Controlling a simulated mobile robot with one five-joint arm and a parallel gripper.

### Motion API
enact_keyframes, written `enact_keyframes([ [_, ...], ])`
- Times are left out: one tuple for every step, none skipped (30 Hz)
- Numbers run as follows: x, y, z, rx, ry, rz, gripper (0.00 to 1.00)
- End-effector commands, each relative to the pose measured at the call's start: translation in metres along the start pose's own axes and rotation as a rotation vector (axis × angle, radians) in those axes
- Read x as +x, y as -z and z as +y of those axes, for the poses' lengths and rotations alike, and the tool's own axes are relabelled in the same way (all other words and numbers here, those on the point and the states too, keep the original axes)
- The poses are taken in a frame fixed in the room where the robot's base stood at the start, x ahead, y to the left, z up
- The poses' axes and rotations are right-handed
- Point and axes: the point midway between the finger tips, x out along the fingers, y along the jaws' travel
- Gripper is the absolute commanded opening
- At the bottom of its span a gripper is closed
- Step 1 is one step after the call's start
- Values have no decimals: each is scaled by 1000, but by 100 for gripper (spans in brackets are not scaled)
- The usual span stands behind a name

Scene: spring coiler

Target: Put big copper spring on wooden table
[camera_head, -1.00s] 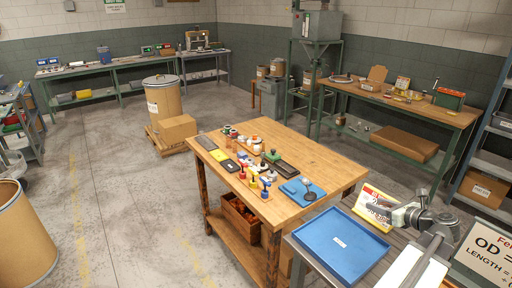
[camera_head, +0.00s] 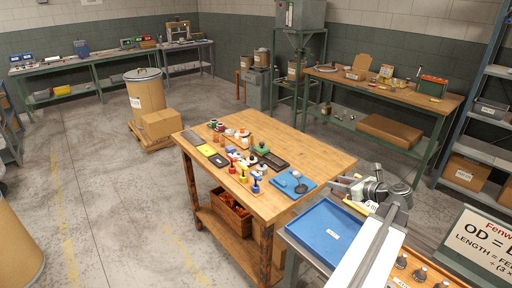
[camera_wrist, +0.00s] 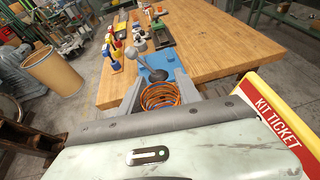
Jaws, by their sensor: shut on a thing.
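A copper spring (camera_wrist: 160,96) shows as orange coils between the two grey fingers of my gripper (camera_wrist: 158,90) in the wrist view. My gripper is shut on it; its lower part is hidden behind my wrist. In the head view my gripper (camera_head: 337,184) is above the far edge of the blue tray, near the right corner of the wooden table (camera_head: 325,149). The spring cannot be made out there. The wooden table also shows ahead of the fingers in the wrist view (camera_wrist: 215,50).
A blue mat (camera_head: 283,189) with a dark round-based tool lies at the table's near right corner. Bottles, stamps and small trays crowd its left half; its right back part is bare. A blue tray (camera_head: 325,235) and a kit ticket sign (camera_wrist: 268,108) are close to my arm.

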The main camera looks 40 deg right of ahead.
Motion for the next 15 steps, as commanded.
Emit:
enact_keyframes([
  [15,-15,14,-12,-30,0,1],
  [26,-22,23,-20,-49,0,1],
  [40,-32,36,-31,-75,0,1],
  [51,-39,47,-40,-97,0,1],
  [62,-47,59,-49,-119,0,1],
  [77,-57,75,-61,-148,0,1],
  [88,-64,88,-70,-170,0,1],
  [97,-71,100,-78,-190,0,1],
  [109,-79,115,-89,-215,0,1],
  [117,-84,126,-96,-232,0,1],
  [123,-88,135,-102,-247,0,1],
  [131,-93,146,-109,-264,-1,1],
  [135,-96,153,-113,-274,-1,1],
  [139,-98,158,-116,-283,-1,1],
  [142,-100,164,-120,-291,0,1],
])
